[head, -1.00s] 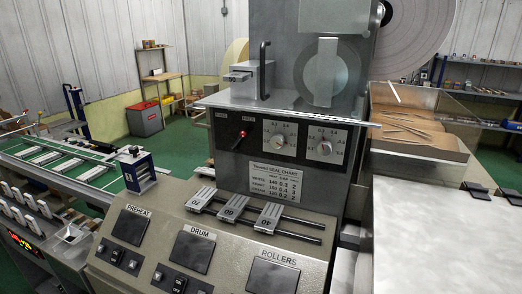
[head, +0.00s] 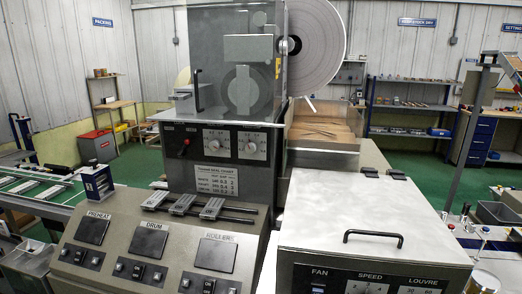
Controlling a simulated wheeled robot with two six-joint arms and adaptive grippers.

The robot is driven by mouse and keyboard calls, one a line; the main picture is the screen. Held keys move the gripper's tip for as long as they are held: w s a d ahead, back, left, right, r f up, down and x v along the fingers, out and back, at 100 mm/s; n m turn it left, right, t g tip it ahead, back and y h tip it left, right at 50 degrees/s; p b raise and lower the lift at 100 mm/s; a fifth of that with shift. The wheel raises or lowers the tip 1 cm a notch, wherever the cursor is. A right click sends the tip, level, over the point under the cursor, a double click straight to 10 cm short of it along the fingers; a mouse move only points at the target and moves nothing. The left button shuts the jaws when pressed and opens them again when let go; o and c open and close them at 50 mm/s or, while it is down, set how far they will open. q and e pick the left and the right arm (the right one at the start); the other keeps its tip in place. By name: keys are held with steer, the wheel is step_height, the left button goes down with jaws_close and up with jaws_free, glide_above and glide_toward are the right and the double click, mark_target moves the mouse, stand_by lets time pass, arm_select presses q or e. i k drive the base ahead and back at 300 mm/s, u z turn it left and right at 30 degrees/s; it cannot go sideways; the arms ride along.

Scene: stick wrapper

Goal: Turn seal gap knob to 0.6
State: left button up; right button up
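A dark panel (head: 178,160) on the front of the grey machine carries two round pale knobs on white scale plates. The left knob (head: 211,145) and the right knob (head: 251,147) are too small to read, and I cannot tell which is the seal gap knob or where either points. A red-tipped switch (head: 186,142) sits to their left. A white seal chart (head: 216,181) is fixed below the knobs. Neither of my grippers is in view.
Below the panel, grey sliders (head: 184,205) sit on dark rails above a sloped console (head: 150,250) marked PREHEAT, DRUM and ROLLERS. A metal-topped box (head: 370,225) with a black handle (head: 373,236) stands at right. A large roll (head: 318,50) is above; green floor lies behind.

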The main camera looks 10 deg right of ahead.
mark_target(214, 145)
steer(key=z, duration=0.8)
steer(key=i, duration=0.4)
